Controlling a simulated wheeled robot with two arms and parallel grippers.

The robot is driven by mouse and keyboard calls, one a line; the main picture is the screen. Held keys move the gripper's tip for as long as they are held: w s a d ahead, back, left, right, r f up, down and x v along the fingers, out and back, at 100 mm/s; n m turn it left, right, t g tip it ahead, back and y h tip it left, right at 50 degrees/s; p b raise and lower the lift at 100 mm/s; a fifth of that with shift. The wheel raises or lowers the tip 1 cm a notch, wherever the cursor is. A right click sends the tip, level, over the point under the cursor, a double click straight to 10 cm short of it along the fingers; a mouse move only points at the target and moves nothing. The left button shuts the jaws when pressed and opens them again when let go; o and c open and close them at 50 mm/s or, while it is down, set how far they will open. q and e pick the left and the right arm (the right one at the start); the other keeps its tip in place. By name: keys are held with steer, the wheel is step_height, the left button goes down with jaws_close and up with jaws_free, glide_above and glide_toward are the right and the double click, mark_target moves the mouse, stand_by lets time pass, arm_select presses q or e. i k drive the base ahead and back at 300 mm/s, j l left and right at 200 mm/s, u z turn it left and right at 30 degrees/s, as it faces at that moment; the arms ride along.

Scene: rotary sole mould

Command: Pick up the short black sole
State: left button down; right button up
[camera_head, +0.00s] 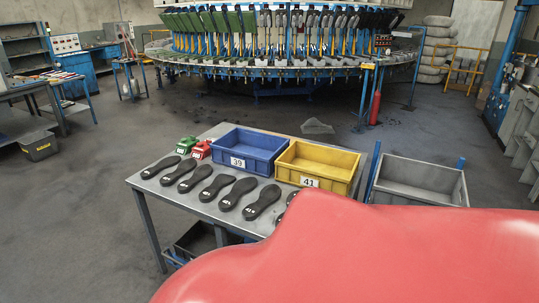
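Several black soles with white labels lie in a row on the grey table (150,182). The far-left sole (160,167) and the one beside it (179,172) look smallest, but they are also farther away; I cannot tell surely which is the short one. More soles follow toward the right: one in the middle (216,187), a larger one (237,194) and another (262,202). A further sole at the right is partly hidden by a large red shape (380,255) close to the camera. Neither of my grippers is in view.
A blue bin (225,160) labelled 39 and a yellow bin (312,183) labelled 41 stand along the table's back. Small green (186,145) and red (201,150) objects sit left of them. A grey bin (445,185) stands at right. The floor left of the table is clear.

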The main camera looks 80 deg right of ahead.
mark_target(217, 187)
steer(key=z, duration=2.55)
steer(key=i+j+z, duration=0.15)
steer(key=z, duration=0.2)
steer(key=i+j+z, duration=0.1)
steer(key=j+z, duration=0.25)
steer(key=i+j+z, duration=0.1)
steer(key=z, duration=0.3)
steer(key=i+j+z, duration=0.15)
steer(key=j+z, duration=0.2)
steer(key=j, duration=1)
steer(key=j+z, duration=0.3)
steer(key=j, duration=2.85)
steer(key=k+z, duration=0.05)
